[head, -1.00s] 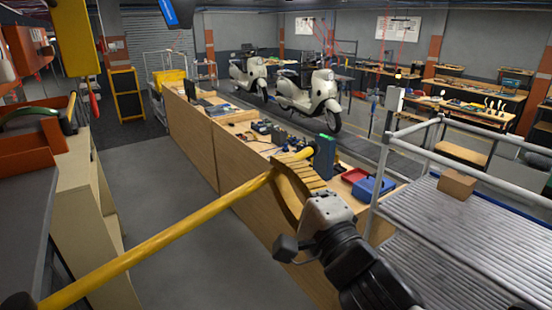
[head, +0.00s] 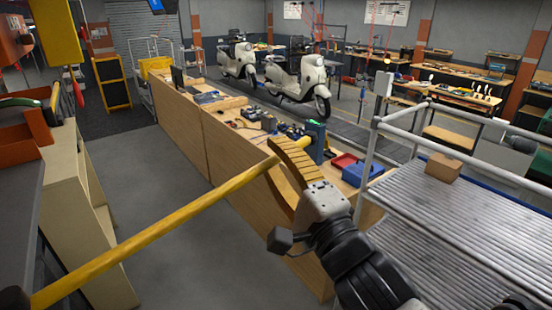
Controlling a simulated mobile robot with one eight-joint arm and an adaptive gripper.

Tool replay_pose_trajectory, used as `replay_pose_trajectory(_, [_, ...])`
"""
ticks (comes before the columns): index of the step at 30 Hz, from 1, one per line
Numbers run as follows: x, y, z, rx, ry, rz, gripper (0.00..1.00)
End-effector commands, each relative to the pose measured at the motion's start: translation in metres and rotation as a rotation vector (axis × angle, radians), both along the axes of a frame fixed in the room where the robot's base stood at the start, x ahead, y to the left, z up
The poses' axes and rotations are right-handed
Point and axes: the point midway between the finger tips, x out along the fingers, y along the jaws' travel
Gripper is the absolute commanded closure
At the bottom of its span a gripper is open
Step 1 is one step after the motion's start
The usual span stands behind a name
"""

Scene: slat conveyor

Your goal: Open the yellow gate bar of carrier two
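A long yellow bar (head: 160,228) runs from a dark pivot-like end at the lower left up to the middle of the head view. I take it for the gate bar; no carrier number is readable. My gripper (head: 293,160) is at the bar's far end, with one ribbed, tan finger lying across it. A short yellow end shows just beyond that finger. The finger touches or overlaps the bar.
A long wooden counter (head: 185,130) with tools and a blue bin (head: 361,172) lies beyond the bar. A railed slat conveyor (head: 440,230) with a cardboard box (head: 443,167) is at right. A beige cabinet (head: 75,190) stands at left. Grey floor between is clear.

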Motion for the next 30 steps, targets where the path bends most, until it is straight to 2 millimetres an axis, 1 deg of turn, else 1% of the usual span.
replay_pose_trajectory(5, [-0.002, -0.001, 0.000, 0.000, 0.000, 0.000, 0.62])
replay_pose_trajectory(8, [-0.007, -0.004, -0.001, 0.001, 0.001, -0.001, 0.62])
replay_pose_trajectory(18, [-0.046, -0.025, -0.010, 0.000, 0.000, -0.001, 0.62])
replay_pose_trajectory(21, [-0.054, -0.030, -0.011, 0.001, -0.001, -0.001, 0.62])
replay_pose_trajectory(25, [-0.062, -0.033, -0.013, 0.000, 0.000, -0.001, 0.62])
replay_pose_trajectory(30, [-0.065, -0.035, -0.014, 0.000, 0.000, 0.000, 0.62])
